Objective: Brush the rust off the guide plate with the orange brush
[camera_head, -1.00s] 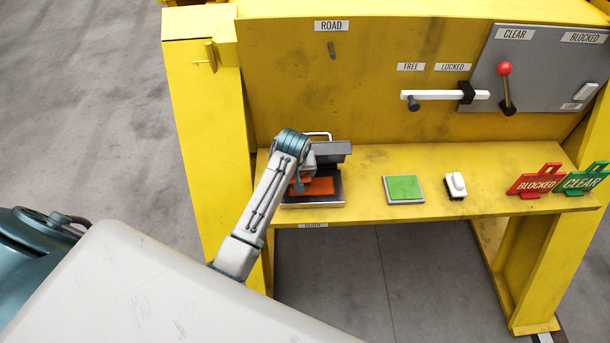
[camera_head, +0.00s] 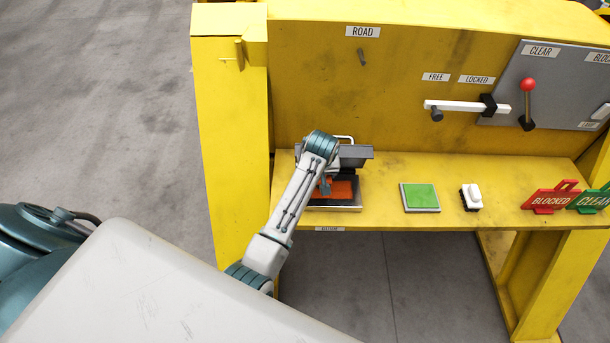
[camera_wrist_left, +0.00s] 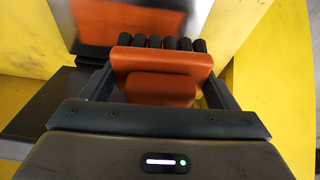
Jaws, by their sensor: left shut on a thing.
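The guide plate (camera_head: 330,208) is a metal plate with an orange-brown rust patch (camera_head: 345,190), at the left end of the yellow shelf. The plate (camera_wrist_left: 205,40) and its rust (camera_wrist_left: 120,18) also show at the top of the left wrist view. My left gripper (camera_wrist_left: 160,88) is shut on the orange brush (camera_wrist_left: 165,60), whose black bristles point toward the plate. In the head view the gripper (camera_head: 322,188) is over the plate's left part and mostly hides the brush. I cannot tell whether the bristles touch the plate. My right gripper is not in view.
A green pad (camera_head: 420,196), a white brush (camera_head: 473,194), a red BLOCKED sign (camera_head: 551,199) and a green CLEAR sign (camera_head: 592,200) stand along the yellow shelf (camera_head: 500,170). A red-knobbed lever (camera_head: 528,95) is on the back panel.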

